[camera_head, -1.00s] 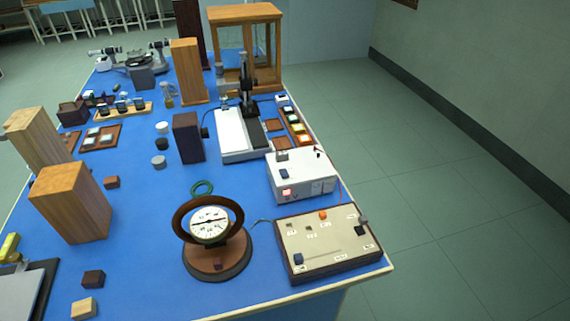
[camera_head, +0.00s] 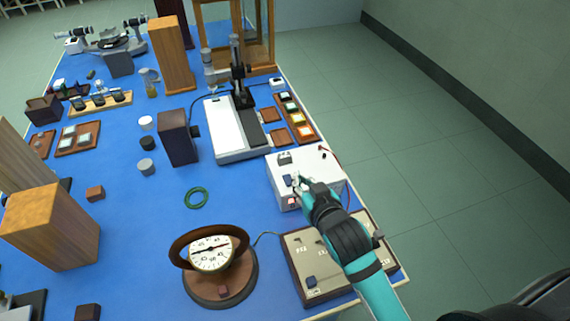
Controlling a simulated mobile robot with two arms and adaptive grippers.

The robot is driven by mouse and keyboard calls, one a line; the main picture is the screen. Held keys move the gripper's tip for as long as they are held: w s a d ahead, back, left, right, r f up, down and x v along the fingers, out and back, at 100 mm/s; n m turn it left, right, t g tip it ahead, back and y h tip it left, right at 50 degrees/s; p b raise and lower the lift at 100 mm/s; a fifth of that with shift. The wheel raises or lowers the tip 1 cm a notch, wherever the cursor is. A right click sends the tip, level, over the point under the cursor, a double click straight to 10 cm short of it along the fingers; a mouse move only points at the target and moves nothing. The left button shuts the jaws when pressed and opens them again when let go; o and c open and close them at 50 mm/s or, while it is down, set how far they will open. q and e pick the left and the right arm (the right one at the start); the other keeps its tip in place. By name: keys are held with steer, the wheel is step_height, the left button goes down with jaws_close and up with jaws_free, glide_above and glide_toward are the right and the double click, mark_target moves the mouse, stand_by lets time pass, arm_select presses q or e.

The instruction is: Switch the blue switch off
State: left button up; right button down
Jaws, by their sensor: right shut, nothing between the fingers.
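The white power box (camera_head: 332,178) stands near the right edge of the blue bench, with a small dark-blue switch (camera_head: 287,179) on its top. A red indicator (camera_head: 292,201) on its front looks lit. My right gripper (camera_head: 301,182) is shut and empty, its fingertips over the box top just right of the blue switch. I cannot tell whether they touch the switch or which way it is set. The gripper and my teal arm hide part of the box's front and top. My left gripper is not in view.
A round dial meter (camera_head: 211,253) on a wooden base stands in front. A beige control panel (camera_head: 302,258) lies beside it, partly under my arm. A white-based microscope stand (camera_head: 224,129) is behind the box. A green ring (camera_head: 196,198) lies on clear blue bench.

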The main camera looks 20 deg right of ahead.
steer(key=s, duration=0.1)
steer(key=p, duration=0.2)
glide_above(290, 184)
steer(key=f, duration=0.3)
steer(key=shift+w+f, duration=0.1)
steer(key=shift+w, duration=0.1)
steer(key=f, duration=0.2)
steer(key=shift+s+f, duration=0.2)
steer(key=shift+f, duration=0.2)
steer(key=shift+s+d+f+p, duration=0.1)
steer(key=shift+s+f+p, duration=0.15)
steer(key=shift+f, duration=0.25)
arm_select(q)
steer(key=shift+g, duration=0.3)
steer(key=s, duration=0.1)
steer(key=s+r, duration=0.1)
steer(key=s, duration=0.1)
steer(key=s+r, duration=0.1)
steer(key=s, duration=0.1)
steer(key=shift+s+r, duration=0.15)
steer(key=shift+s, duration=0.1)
arm_select(e)
steer(key=shift+f, duration=0.15)
steer(key=shift+w, duration=0.1)
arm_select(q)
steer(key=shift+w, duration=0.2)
